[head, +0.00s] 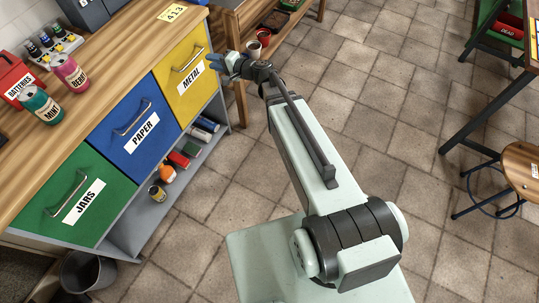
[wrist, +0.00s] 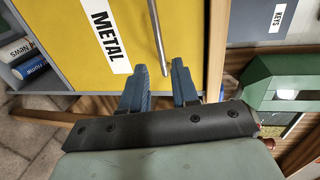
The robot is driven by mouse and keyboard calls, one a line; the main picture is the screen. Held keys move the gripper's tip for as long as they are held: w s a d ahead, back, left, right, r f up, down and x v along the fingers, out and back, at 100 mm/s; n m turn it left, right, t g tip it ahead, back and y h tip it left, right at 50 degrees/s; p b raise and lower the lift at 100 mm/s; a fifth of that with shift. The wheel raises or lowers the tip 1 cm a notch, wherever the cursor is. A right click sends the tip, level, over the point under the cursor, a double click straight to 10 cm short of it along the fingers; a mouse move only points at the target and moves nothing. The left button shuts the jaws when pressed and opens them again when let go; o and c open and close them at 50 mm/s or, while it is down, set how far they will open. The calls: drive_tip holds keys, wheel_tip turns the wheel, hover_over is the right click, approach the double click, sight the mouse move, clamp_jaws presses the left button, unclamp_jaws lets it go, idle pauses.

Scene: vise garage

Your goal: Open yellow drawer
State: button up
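The yellow drawer (head: 182,93) with the label "METAL" is shut, its front in line with the blue and green drawers. Its silver bar handle (head: 187,58) runs across the upper part of its front. My gripper (head: 214,63) is just off the drawer's right side in the head view. In the wrist view, the gripper (wrist: 159,66) is open, its two blue fingers apart and pointing at the yellow front (wrist: 70,40). One end of the handle (wrist: 158,35) appears between the fingertips. I cannot tell whether they touch it. Nothing is held.
The blue "PAPER" drawer (head: 123,133) and green "JARS" drawer (head: 63,212) sit beside it. A shelf with cans and books (head: 200,135) lies below. A wooden stand with pots (head: 238,20) is close behind my gripper. The tiled floor (head: 370,90) in front is clear.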

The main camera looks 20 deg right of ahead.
drive_tip(key=s+d+f+n+g+h, duration=0.2)
drive_tip(key=s+d+f+g+h, duration=0.1)
drive_tip(key=s+f, duration=0.5)
drive_tip(key=s+d+f+n+g+h, duration=0.3)
drive_tip(key=s+d+f+g, duration=0.1)
drive_tip(key=s+f, duration=0.5)
drive_tip(key=s+d+f+n+g+h, duration=0.2)
drive_tip(key=s+f+g, duration=0.4)
drive_tip(key=s, duration=0.5)
drive_tip(key=shift+s+d+f+n+h, duration=0.15)
drive_tip(key=shift+d+f+n+h, duration=0.25)
drive_tip(key=shift+d+f, duration=0.95)
